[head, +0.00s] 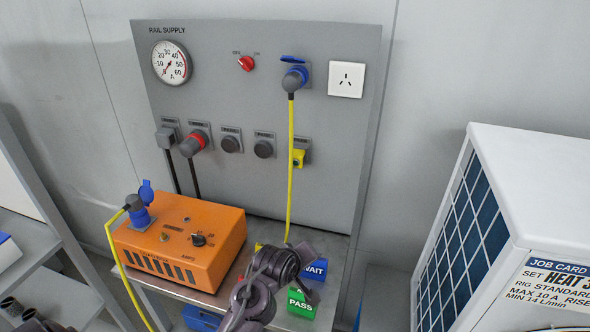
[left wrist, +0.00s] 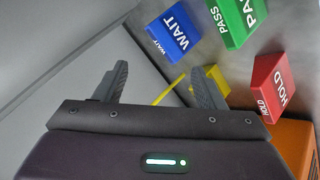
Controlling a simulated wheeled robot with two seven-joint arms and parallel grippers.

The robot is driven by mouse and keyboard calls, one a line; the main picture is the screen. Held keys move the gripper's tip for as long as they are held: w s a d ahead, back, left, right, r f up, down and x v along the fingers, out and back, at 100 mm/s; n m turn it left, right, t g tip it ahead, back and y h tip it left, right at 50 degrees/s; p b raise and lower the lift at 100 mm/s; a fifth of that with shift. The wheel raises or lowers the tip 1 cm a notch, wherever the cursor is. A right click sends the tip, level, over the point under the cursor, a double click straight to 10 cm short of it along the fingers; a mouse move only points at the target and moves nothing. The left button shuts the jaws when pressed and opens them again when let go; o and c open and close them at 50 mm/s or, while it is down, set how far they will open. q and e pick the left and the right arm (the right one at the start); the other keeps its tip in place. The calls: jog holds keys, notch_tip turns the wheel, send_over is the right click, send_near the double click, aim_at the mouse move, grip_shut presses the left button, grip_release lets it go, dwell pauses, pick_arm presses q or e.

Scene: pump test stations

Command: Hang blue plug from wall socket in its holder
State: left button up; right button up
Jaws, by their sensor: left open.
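A blue plug (head: 295,80) sits in the wall socket under a raised blue lid, high on the grey panel. Its yellow cable (head: 290,170) hangs straight down to the bench. A small yellow holder-like piece (head: 299,158) is on the panel beside the cable; I cannot tell if it is the plug's holder. My left arm is at the bottom middle of the head view, in front of the bench. In the left wrist view my left gripper (left wrist: 161,85) is open, with nothing held between its fingers. Part of a yellow cable (left wrist: 168,91) shows beyond them. My right gripper is not in view.
An orange box (head: 178,250) with another blue connector (head: 138,214) stands on the bench at left. Blue WAIT (left wrist: 172,32), green PASS (left wrist: 238,20) and red HOLD (left wrist: 270,88) blocks are near my gripper. A white unit (head: 500,210) stands at right.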

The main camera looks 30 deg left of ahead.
pick_arm(q)
jog(key=w+a+r+n+t, duration=0.3)
jog(key=w+r+n, duration=0.45)
jog(key=r, duration=0.35)
jog(key=n+t+y, duration=0.4)
jog(key=n+t, duration=0.2)
jog(key=n, duration=1.4)
send_near(293, 81)
jog(key=w+a, duration=0.2)
jog(key=w, duration=0.2)
jog(key=shift+s+f+m+p, duration=0.25)
jog(key=shift+f+p, duration=0.05)
jog(key=shift+f, duration=0.15)
